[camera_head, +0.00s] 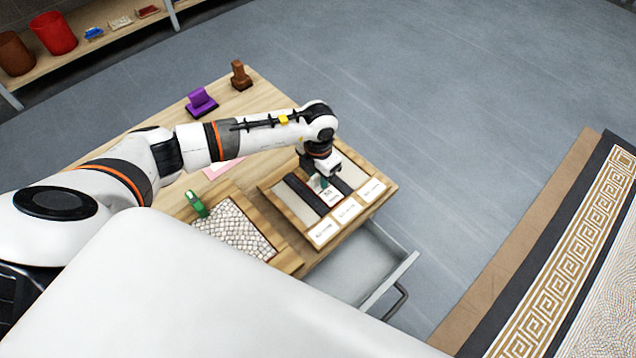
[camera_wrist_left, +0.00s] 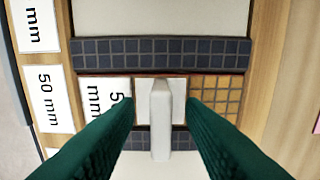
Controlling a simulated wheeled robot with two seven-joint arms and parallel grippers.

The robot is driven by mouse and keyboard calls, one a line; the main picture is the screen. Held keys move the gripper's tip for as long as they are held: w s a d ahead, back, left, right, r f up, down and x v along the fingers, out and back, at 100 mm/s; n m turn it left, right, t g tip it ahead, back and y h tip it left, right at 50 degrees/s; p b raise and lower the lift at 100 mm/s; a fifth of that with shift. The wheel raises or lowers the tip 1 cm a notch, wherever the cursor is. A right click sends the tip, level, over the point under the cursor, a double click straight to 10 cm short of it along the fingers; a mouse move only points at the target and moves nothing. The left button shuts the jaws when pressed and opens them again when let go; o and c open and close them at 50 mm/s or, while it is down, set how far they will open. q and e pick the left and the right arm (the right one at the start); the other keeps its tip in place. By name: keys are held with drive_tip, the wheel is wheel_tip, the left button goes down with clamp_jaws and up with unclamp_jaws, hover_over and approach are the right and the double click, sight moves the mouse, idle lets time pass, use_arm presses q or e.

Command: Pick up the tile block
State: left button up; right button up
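My left gripper (camera_head: 320,181) is over a wooden tray (camera_head: 272,195) with dark tile strips (camera_head: 306,194) and white labels (camera_head: 348,210). In the left wrist view its two green fingers (camera_wrist_left: 160,104) are apart. A pale upright bar (camera_wrist_left: 160,132) shows between them, with visible gaps on both sides; I cannot tell for sure that it is the tile block. Dark tile strips (camera_wrist_left: 160,54) lie above and below it in the picture, and an orange tile patch (camera_wrist_left: 216,94) is to its right. The arm hides part of the tray in the head view. My right gripper is not in view.
A pebble mosaic panel (camera_head: 235,232) with a green-handled tool (camera_head: 196,204) lies left of the tray. A purple object (camera_head: 200,102) and a brown object (camera_head: 240,76) stand at the table's back. An open drawer (camera_head: 350,268) sticks out below the tray.

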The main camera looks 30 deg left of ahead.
use_arm(q)
drive_tip(key=shift+f, duration=0.65)
drive_tip(key=shift+r, duration=0.1)
clamp_jaws()
